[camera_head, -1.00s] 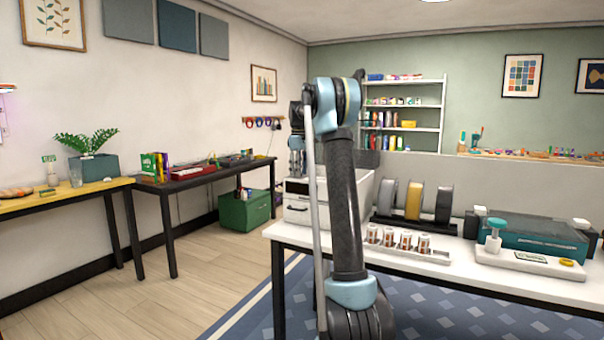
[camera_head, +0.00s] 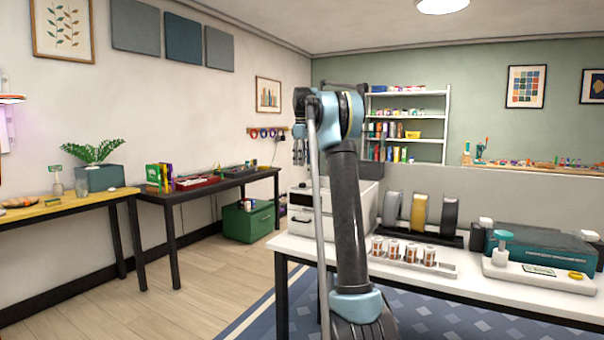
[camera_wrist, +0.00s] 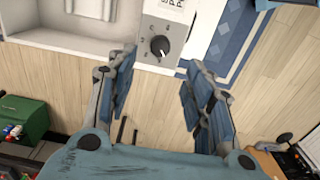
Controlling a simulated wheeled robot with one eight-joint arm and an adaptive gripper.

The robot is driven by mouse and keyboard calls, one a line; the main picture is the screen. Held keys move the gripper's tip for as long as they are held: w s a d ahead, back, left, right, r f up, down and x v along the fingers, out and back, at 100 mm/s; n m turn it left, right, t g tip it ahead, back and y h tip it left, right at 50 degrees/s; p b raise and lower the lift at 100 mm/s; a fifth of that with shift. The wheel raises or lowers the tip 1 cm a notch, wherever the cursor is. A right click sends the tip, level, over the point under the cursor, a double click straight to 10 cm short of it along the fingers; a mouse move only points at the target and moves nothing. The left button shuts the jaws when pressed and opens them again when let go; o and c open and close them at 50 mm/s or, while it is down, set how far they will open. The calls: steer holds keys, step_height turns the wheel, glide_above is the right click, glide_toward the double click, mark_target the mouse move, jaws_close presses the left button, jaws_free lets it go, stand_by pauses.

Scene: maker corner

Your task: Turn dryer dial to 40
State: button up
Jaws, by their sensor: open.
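The dryer is a white box (camera_head: 302,196) at the left end of the white table, partly hidden behind my arm in the head view. Its black round dial (camera_wrist: 160,46) shows in the wrist view on a light grey panel (camera_wrist: 146,32). The dial's white mark points down and slightly right; the scale is too small to read. My gripper (camera_wrist: 158,68) is open and empty, with one finger on each side of the picture below the dial. The dial lies beyond the gap between the fingertips, apart from them. In the head view the gripper (camera_head: 299,154) hangs near the dryer.
A spool rack (camera_head: 420,232), a tray of small spools (camera_head: 440,265) and a teal machine (camera_head: 545,245) stand on the white table (camera_head: 290,247). A green box (camera_head: 248,222) sits under the dark bench (camera_head: 215,184). Open wooden floor lies left of the white table.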

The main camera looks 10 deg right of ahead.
steer(key=shift+r, duration=1.05)
steer(key=shift+s, duration=0.1)
steer(key=s+d+f+m+t, duration=0.1)
steer(key=s+f+m, duration=0.2)
steer(key=s, duration=1.1)
steer(key=s+f+m, duration=0.2)
steer(key=s+f, duration=0.2)
steer(key=s, duration=1)
steer(key=s+f+m+t, duration=0.1)
steer(key=s+f+m, duration=0.4)
steer(key=s+f, duration=2.3)
steer(key=shift+s+d+f+m, duration=0.2)
steer(key=shift+d+f+m, duration=0.05)
steer(key=shift+d+m, duration=0.2)
